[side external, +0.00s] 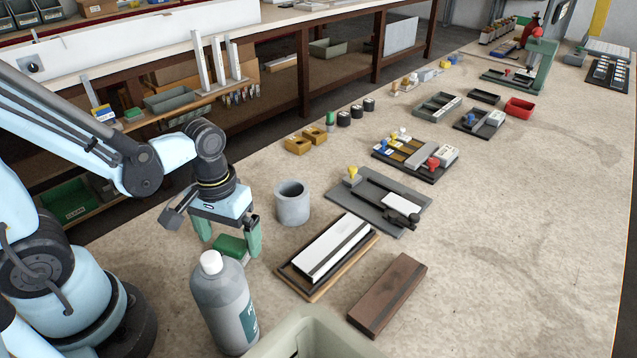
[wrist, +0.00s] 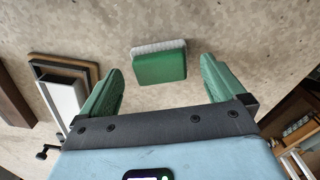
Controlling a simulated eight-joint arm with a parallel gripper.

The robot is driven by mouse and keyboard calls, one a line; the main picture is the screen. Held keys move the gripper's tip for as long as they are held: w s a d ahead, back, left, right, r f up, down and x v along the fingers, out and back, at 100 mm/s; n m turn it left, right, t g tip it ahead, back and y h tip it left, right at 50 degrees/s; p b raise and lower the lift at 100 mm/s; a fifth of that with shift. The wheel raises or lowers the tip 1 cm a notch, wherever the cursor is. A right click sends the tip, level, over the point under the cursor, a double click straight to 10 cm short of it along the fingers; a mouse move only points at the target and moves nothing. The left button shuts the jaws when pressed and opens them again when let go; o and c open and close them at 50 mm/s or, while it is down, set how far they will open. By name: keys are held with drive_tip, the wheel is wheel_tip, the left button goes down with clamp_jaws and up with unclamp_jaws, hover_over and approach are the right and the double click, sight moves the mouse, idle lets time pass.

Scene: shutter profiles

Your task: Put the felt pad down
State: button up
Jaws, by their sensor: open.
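The felt pad (side external: 231,247) is a small green block; the wrist view shows it green with a pale grey layer (wrist: 159,63). It appears to rest on the table, between and a little beyond my fingertips in the wrist view. My gripper (side external: 228,240) has two green fingers, spread apart on either side of the pad. The wrist view shows both fingers of my gripper (wrist: 160,80) clear of the pad, with gaps on both sides. In the side view, the grey bottle hides part of the pad's near side.
A grey bottle (side external: 222,305) stands close in front of the pad. A grey cup (side external: 292,203) stands behind it to the right. A white profile (side external: 335,243) on a wooden-edged board and a brown block (side external: 388,294) lie to the right. The table's right side is clear.

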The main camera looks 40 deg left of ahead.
wheel_tip(320, 180, up, 10)
drive_tip(key=w+m+t, duration=0.1)
drive_tip(key=t, duration=0.1)
drive_tip(key=w+r+m+t, duration=0.1)
drive_tip(key=w+m+t, duration=0.1)
drive_tip(key=w+a+m+t, duration=0.1)
drive_tip(key=w+t, duration=0.1)
drive_tip(key=t, duration=0.1)
drive_tip(key=shift+r+m, duration=0.2)
drive_tip(key=shift+m, duration=0.1)
drive_tip(key=shift+o, duration=0.3)
idle(0.8)
drive_tip(key=n+g, duration=0.5)
drive_tip(key=g, duration=0.2)
hover_over(229, 242)
drive_tip(key=f, duration=0.2)
drive_tip(key=shift+d+f, duration=0.15)
drive_tip(key=shift+f, duration=5.65)
